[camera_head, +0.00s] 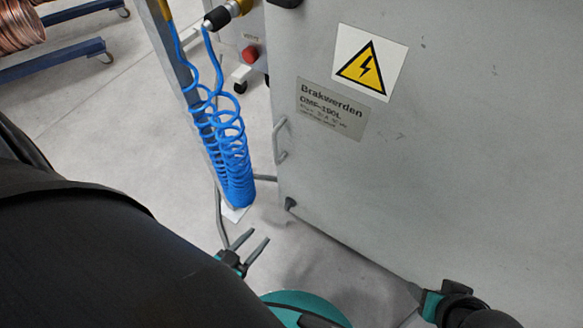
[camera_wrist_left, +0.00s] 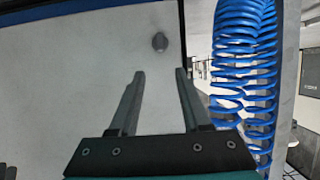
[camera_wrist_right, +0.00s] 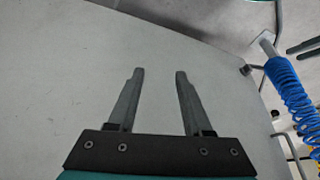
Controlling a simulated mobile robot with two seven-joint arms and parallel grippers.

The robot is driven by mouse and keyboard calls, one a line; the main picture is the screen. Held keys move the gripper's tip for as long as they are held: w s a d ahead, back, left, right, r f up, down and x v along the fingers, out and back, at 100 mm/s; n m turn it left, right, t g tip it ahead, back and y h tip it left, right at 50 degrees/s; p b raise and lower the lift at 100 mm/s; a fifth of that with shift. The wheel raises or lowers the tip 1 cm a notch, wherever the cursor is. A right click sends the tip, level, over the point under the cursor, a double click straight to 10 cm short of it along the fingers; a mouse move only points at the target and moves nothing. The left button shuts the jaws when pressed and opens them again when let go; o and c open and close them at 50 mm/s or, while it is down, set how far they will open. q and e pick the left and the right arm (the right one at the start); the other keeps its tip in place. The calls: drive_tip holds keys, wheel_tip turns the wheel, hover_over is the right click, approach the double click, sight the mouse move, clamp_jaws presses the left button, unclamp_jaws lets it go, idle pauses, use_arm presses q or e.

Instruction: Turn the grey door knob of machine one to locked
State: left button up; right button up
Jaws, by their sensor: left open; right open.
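A small rounded grey knob (camera_wrist_left: 160,42) sits on a pale panel in the left wrist view. It lies ahead of and between the fingertips of my left gripper (camera_wrist_left: 159,74), apart from them. The frames do not show whether it is locked. In the head view my left gripper (camera_head: 252,244) is open and empty, below the blue coiled hose. My right gripper (camera_wrist_right: 159,73) is open and empty in front of a plain grey surface. In the head view it is mostly hidden at the lower right.
A large grey cabinet (camera_head: 460,170) with a warning sticker (camera_head: 370,63) fills the right. A door handle (camera_head: 280,140) and a dark nub (camera_head: 290,203) are on its left edge. The blue coiled hose (camera_head: 232,155) hangs beside it. Copper coils (camera_head: 18,25) stand far left.

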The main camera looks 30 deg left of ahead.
use_arm(q)
drive_tip(key=w, duration=0.1)
drive_tip(key=b, duration=0.4)
approach(286, 207)
drive_tip(key=shift+x, duration=1.7)
drive_tip(key=shift+b+x, duration=0.35)
drive_tip(key=shift+x, duration=0.5)
drive_tip(key=shift+b+x, duration=0.55)
drive_tip(key=shift+x, duration=0.5)
drive_tip(key=shift+w+f, duration=0.3)
drive_tip(key=shift+w, duration=0.15)
drive_tip(key=shift+w+f+b, duration=0.15)
drive_tip(key=shift+w+b, duration=0.35)
drive_tip(key=shift+w, duration=0.05)
use_arm(e)
drive_tip(key=w+a+r+t+y, duration=0.2)
drive_tip(key=a+t+y, duration=0.1)
drive_tip(key=a+t, duration=0.2)
drive_tip(key=w+a+r+t+y, duration=0.1)
drive_tip(key=w+a+t+y, duration=0.1)
drive_tip(key=a+t, duration=0.3)
drive_tip(key=shift+w+a+r+t+y, duration=0.3)
drive_tip(key=shift+w+a+r+y, duration=0.1)
drive_tip(key=shift+w, duration=0.15)
use_arm(q)
drive_tip(key=shift+c, duration=0.2)
